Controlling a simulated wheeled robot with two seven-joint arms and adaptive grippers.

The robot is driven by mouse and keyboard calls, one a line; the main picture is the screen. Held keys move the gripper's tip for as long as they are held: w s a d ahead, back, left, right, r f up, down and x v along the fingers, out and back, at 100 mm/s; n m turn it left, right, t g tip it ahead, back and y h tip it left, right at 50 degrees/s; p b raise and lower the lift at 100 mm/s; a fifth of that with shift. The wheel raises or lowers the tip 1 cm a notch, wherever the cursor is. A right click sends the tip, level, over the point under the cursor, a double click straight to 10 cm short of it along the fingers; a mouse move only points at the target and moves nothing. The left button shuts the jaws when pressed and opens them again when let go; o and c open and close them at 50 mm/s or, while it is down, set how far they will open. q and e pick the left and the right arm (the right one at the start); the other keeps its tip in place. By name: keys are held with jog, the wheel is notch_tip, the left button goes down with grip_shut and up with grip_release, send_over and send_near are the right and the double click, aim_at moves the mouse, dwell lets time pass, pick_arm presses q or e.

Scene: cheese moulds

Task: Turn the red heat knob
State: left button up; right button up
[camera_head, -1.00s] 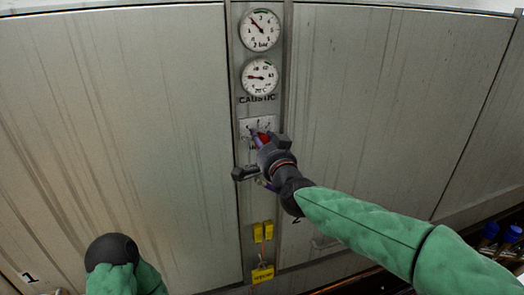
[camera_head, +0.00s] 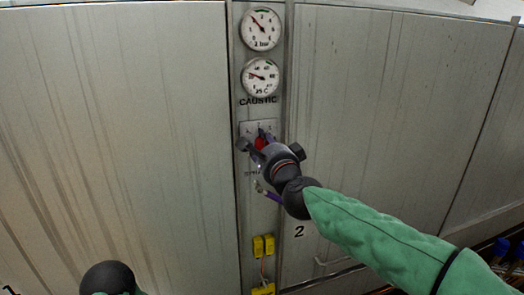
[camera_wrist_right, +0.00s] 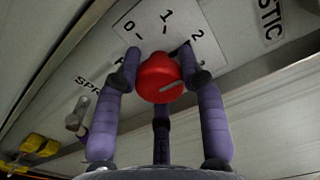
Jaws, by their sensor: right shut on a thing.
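The red heat knob (camera_head: 260,143) is on the narrow panel, partly hidden by my right gripper (camera_head: 265,147). The purple-grey fingers of my right gripper (camera_wrist_right: 157,72) are shut around the knob, one on each side and one below. Of my left arm only a black rounded part and a bit of green sleeve show at the bottom left; its gripper is out of view.
Two round gauges (camera_head: 262,28) (camera_head: 262,76) and the word CAUSTIC are above the knob. A small lever (camera_wrist_right: 76,118) is beside the SPR label below it. Yellow tags (camera_head: 263,246) hang lower down. Flat metal doors (camera_head: 120,130) flank the panel.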

jog(key=shift+d+r+m, duration=0.35)
jog(key=shift+m, duration=0.35)
jog(key=o, duration=1)
jog(key=shift+w+f, duration=0.1)
jog(key=shift+o, duration=0.8)
jog(key=shift+d+f, duration=0.15)
jog(key=shift+a+f+b, duration=0.1)
jog(key=shift+a+b, duration=0.1)
jog(key=shift+b, duration=0.1)
jog(key=v, duration=1.2)
